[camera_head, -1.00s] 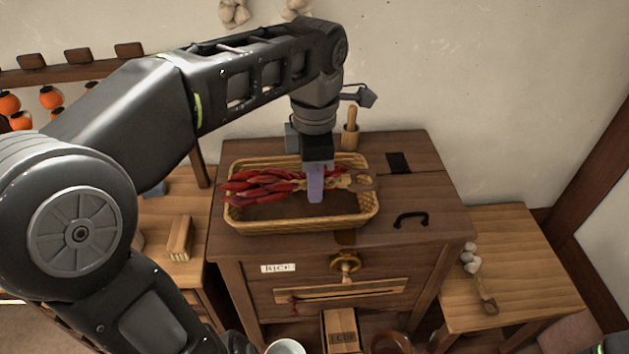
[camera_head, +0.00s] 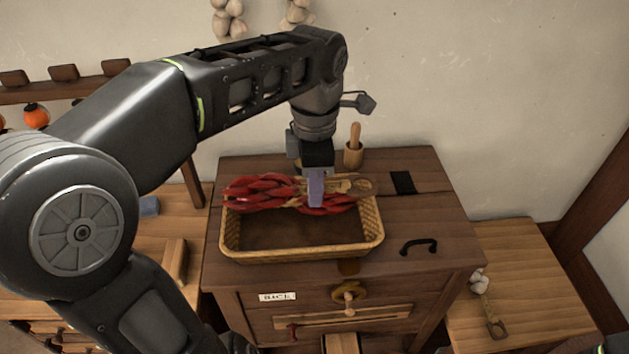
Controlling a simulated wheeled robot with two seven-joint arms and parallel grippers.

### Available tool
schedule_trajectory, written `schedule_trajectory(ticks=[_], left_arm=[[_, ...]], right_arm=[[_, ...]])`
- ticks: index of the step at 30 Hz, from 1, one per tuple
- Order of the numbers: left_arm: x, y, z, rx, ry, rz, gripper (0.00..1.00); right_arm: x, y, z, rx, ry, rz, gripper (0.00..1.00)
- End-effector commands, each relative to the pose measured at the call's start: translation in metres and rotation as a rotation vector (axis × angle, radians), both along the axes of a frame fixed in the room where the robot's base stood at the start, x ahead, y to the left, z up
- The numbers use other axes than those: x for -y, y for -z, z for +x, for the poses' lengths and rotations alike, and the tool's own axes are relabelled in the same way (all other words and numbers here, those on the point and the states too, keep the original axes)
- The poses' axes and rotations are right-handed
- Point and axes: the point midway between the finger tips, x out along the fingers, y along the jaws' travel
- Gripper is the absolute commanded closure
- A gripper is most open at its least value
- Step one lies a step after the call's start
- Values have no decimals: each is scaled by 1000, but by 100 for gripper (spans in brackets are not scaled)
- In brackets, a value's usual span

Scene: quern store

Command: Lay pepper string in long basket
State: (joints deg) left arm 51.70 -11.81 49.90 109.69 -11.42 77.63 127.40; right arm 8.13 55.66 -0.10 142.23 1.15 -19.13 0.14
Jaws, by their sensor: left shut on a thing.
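The pepper string (camera_head: 262,192) is a braid of red peppers with a tan corded end and a loop at its right. My left gripper (camera_head: 316,200) points down and is shut on the string near its middle, hiding a small part of it. The string lies crosswise over the back rim of the long basket (camera_head: 300,256) and covers much of that rim. It looks to be held above the basket, though the exact gap cannot be told. The basket is woven, tan and oblong, and its visible brown floor is bare. My right gripper is not in view.
The basket stands on a dark wooden chest (camera_head: 440,215). A wooden mortar with a pestle (camera_head: 354,150) is behind it, and a black handle (camera_head: 419,246) is to its right. A lower side table (camera_head: 540,270) stands right. Garlic hangs on the wall.

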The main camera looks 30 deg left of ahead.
Motion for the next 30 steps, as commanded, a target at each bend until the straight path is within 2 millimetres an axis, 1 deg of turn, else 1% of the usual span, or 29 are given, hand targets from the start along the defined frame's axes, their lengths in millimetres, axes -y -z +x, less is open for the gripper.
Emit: schedule_trajectory(ticks=[4, 6, 17, 21, 30], left_arm=[[0, 14, -1, -2, -1, 0, 100], [0, 24, 0, -1, -1, 0, 100], [0, 63, 0, -1, -1, 0, 100], [0, 80, 0, 0, 1, 0, 100], [0, 109, 0, 0, 0, 0, 100]], right_arm=[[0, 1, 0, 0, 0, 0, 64], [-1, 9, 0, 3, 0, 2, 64], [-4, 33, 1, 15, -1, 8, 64], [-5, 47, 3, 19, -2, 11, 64], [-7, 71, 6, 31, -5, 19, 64]])
